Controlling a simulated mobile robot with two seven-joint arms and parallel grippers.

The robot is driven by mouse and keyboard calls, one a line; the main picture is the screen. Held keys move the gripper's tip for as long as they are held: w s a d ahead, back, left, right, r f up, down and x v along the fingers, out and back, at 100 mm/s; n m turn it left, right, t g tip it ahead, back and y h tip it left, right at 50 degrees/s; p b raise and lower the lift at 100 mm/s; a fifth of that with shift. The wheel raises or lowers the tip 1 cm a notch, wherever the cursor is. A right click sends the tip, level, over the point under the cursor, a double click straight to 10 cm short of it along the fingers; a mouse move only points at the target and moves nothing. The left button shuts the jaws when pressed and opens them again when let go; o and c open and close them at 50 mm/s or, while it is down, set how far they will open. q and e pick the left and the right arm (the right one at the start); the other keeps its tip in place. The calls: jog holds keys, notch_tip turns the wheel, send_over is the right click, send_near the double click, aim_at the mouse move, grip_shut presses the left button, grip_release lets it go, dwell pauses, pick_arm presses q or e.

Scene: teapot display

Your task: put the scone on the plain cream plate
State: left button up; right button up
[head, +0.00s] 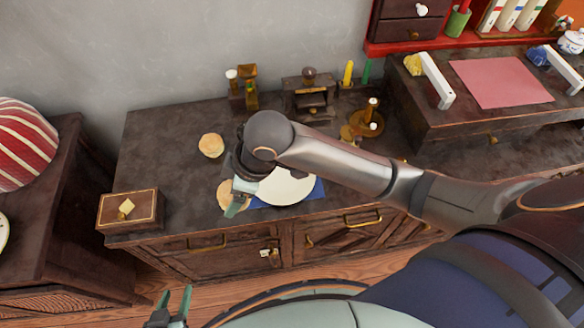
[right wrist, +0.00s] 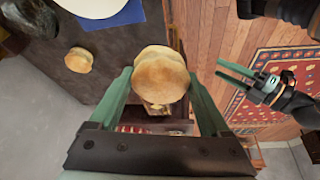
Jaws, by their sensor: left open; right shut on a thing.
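The scone (right wrist: 160,72), round and golden-brown, is between the fingers of my right gripper (right wrist: 160,80), which is shut on it. In the head view the scone (head: 224,191) shows partly behind my right gripper (head: 237,207), near the cabinet top's front edge. The plain cream plate (head: 290,188) lies just right of the gripper, partly covered by my right arm; its edge also shows in the right wrist view (right wrist: 90,6). My left gripper (head: 172,308) is open and empty at the bottom left, in front of the cabinet.
A similar round bun (head: 211,146) lies behind on the dark cabinet top (head: 160,150). A blue mat (head: 314,192) is under the plate. A wooden box (head: 130,210) stands at the left corner. A small brown stand (head: 309,95) and brass pieces (head: 367,122) stand behind.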

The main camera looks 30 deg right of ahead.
jog(key=shift+s+d+r, duration=0.1)
jog(key=shift+d, duration=0.2)
jog(key=w+d+f, duration=0.4)
jog(key=w+d, duration=0.3)
jog(key=b, duration=0.2)
send_over(270, 177)
jog(key=s+a, duration=0.1)
notch_tip(270, 177, down, 5)
jog(key=shift+r, duration=0.2)
jog(key=shift+w+d+f, duration=0.3)
jog(key=shift+f, duration=0.2)
pick_arm(q)
jog(key=shift+d+f, duration=0.25)
jog(key=shift+f, duration=0.25)
jog(key=shift+d+f, duration=0.25)
jog(key=shift+f, duration=0.25)
pick_arm(e)
jog(key=shift+w+d+f, duration=0.15)
jog(key=shift+f, duration=1.55)
